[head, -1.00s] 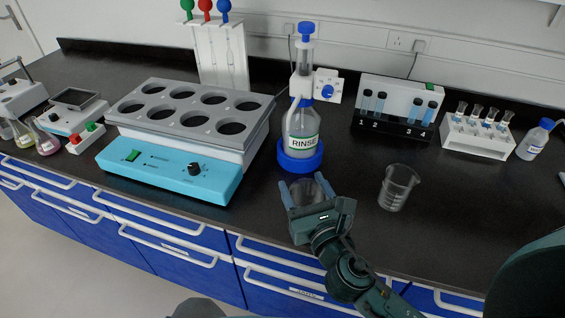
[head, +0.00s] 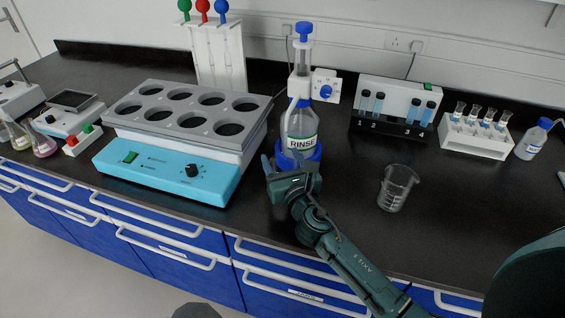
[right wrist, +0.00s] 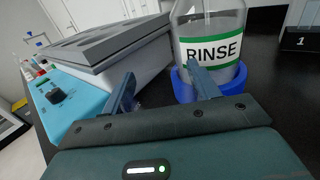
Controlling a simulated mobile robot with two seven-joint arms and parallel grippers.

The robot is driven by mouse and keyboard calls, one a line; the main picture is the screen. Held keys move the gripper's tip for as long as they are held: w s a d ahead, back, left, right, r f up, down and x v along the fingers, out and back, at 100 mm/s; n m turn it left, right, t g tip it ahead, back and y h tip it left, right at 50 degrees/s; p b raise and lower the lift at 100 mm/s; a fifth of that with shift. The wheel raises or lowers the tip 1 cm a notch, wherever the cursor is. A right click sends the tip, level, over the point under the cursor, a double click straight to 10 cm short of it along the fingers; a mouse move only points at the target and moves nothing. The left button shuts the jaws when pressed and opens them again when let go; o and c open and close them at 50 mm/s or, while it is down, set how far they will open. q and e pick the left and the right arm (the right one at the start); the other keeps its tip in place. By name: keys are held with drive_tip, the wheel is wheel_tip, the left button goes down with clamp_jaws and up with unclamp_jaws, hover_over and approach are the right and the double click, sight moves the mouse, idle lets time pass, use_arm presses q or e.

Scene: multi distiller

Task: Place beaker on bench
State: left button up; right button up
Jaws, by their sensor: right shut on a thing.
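My right gripper (head: 292,167) is just in front of the rinse bottle's blue base, its fingers pointing away from me. In the right wrist view its two blue fingers (right wrist: 163,88) stand apart around a clear beaker, which is barely visible there and hidden by the gripper in the head view. I cannot tell whether that beaker touches the bench. Another clear graduated beaker (head: 397,188) stands upright on the black bench (head: 345,225), right of my right gripper. My left gripper is not in view.
The RINSE bottle (head: 300,130) on its blue base (head: 290,157) is close beyond the gripper. A blue-fronted block with round wells (head: 165,172) is left. A cuvette stand (head: 398,105) and a white vial rack (head: 475,137) stand behind right.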

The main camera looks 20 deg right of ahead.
drive_tip(key=shift+f, duration=0.1)
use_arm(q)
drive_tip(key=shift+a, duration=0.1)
use_arm(e)
drive_tip(key=o, duration=1)
drive_tip(key=shift+s, duration=0.3)
drive_tip(key=s, duration=0.5)
drive_tip(key=s+b, duration=0.1)
drive_tip(key=s, duration=0.4)
drive_tip(key=shift+s+d, duration=0.2)
drive_tip(key=shift+s, duration=0.15)
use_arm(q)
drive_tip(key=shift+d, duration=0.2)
use_arm(e)
drive_tip(key=shift+s, duration=0.4)
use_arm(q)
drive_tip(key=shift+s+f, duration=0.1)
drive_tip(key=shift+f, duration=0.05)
use_arm(e)
drive_tip(key=shift+s, duration=0.1)
